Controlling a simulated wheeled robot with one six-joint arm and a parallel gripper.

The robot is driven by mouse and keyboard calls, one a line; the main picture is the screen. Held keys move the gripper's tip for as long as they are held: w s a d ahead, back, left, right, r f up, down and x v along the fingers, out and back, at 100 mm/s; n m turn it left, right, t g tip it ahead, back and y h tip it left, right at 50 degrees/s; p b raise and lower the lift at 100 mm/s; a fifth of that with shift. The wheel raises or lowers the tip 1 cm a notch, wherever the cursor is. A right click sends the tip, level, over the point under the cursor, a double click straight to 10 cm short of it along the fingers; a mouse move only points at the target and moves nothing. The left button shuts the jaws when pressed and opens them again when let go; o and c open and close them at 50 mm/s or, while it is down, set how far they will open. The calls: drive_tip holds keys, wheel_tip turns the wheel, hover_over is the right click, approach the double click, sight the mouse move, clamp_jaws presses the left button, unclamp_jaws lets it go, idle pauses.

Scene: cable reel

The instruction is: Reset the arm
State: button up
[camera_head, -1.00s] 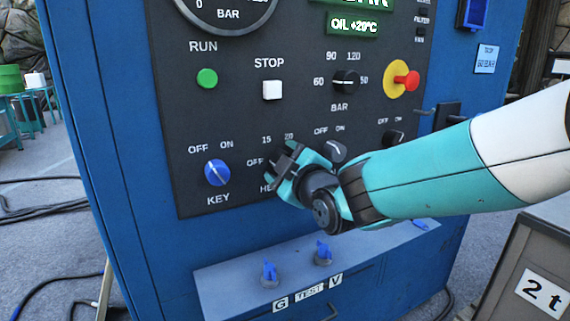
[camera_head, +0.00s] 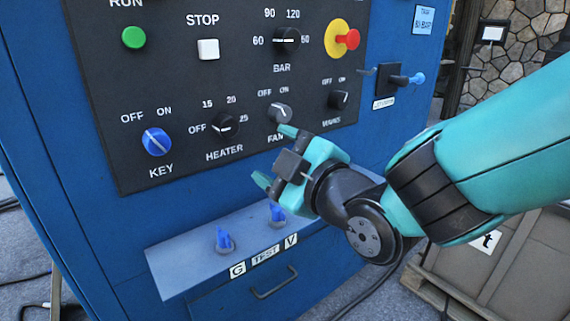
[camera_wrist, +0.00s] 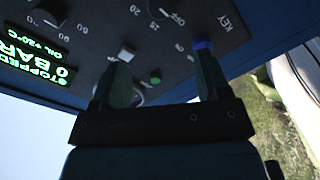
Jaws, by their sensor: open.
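My gripper (camera_head: 275,157) is open and empty in front of the lower part of the black control panel (camera_head: 110,100). In the head view it hangs below the fan knob (camera_head: 280,112) and to the right of the heater knob (camera_head: 226,125), with its fingers pointing at the cabinet. In the wrist view its two fingers (camera_wrist: 165,85) stand apart with nothing between them. Whether a fingertip touches the panel cannot be told. My teal arm reaches in from the right.
The blue cabinet (camera_head: 85,240) fills the middle. A ledge (camera_head: 180,263) with blue valve handles (camera_head: 225,240) juts out below the gripper, above a drawer handle (camera_head: 275,285). A blue-tipped lever (camera_head: 405,79) sticks out at right. A crate (camera_head: 470,275) stands at lower right.

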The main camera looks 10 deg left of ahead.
drive_tip(key=shift+s+d, duration=0.5)
drive_tip(key=shift+d, duration=0.05)
drive_tip(key=s+d+f+m+g+h, duration=0.1)
drive_tip(key=d+f+m+g+h, duration=0.1)
drive_tip(key=d+m+h, duration=0.3)
drive_tip(key=s+d+f+m+g, duration=0.1)
drive_tip(key=d+f+m+g, duration=0.1)
drive_tip(key=d, duration=0.4)
drive_tip(key=s+d+f+m+g+h, duration=0.2)
drive_tip(key=s+d+m+g+h, duration=0.5)
drive_tip(key=s+d, duration=0.65)
wheel_tip(320, 180, up, 15)
drive_tip(key=y+p, duration=0.2)
drive_tip(key=p, duration=1.3)
drive_tip(key=shift+s+a+r+n+g+p, duration=0.15)
drive_tip(key=shift+s+a+n+g+p, duration=0.15)
drive_tip(key=shift+a+p, duration=0.15)
